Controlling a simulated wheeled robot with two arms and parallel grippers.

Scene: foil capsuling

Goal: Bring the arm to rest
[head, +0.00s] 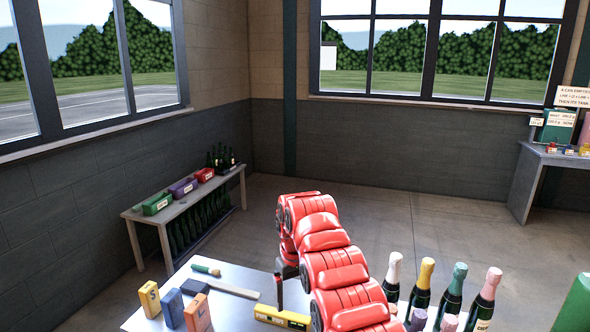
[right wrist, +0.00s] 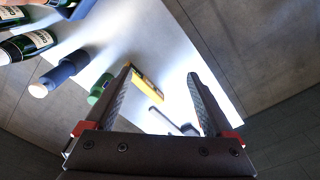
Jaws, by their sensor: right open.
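My right arm is red and reaches up the middle of the head view, bending down over the light table (head: 235,312). Its dark gripper (head: 280,285) hangs over the table and is partly hidden by the arm. In the right wrist view the right gripper (right wrist: 160,72) has its two fingers wide apart with nothing held between them. Beyond the fingers a yellow level (right wrist: 148,78) and the bright tabletop show. My left gripper is not in view.
Several bottles with coloured capsules (head: 426,272) stand right of the arm. The yellow level (head: 283,317), a brush (head: 206,270) and yellow, blue and orange boxes (head: 197,313) are on the table. A bench with bins (head: 157,205) stands at the left wall.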

